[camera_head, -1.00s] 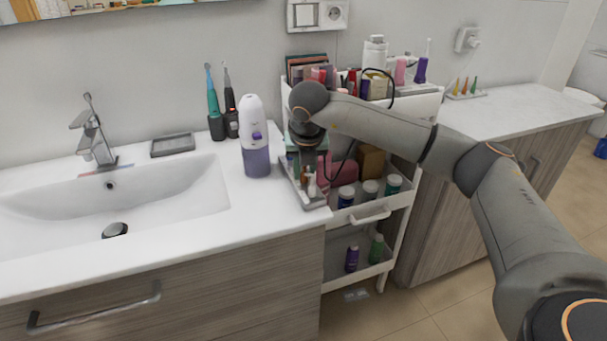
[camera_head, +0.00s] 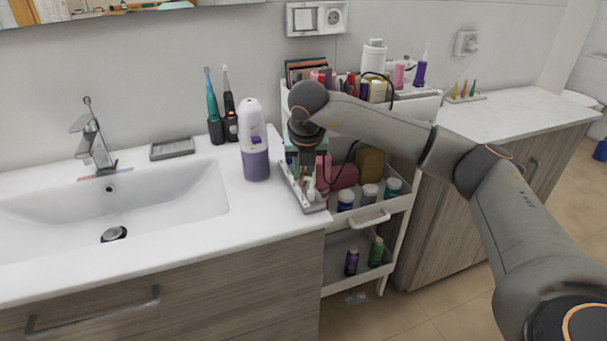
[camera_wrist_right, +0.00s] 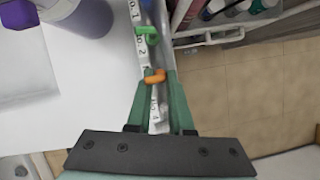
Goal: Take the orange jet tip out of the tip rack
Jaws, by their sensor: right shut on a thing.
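The tip rack (camera_head: 312,207) is a narrow grey strip at the right edge of the sink counter. It also shows in the right wrist view (camera_wrist_right: 160,112), with numbered white slots. The orange jet tip (camera_wrist_right: 155,76) is between the green fingers of my right gripper (camera_wrist_right: 157,78), which are shut on it. The tip is at the rack; whether its lower end is still seated is hidden. A green tip (camera_wrist_right: 146,33) stands further along the rack. In the head view my right gripper (camera_head: 304,172) points down over the rack. My left gripper is not in view.
A white and purple bottle (camera_head: 254,150) stands just left of the rack. The cart (camera_head: 372,218) with bottles and boxes is close on the right. The sink (camera_head: 150,205) lies left. A small stand with coloured pieces (camera_head: 466,99) is on the far right counter.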

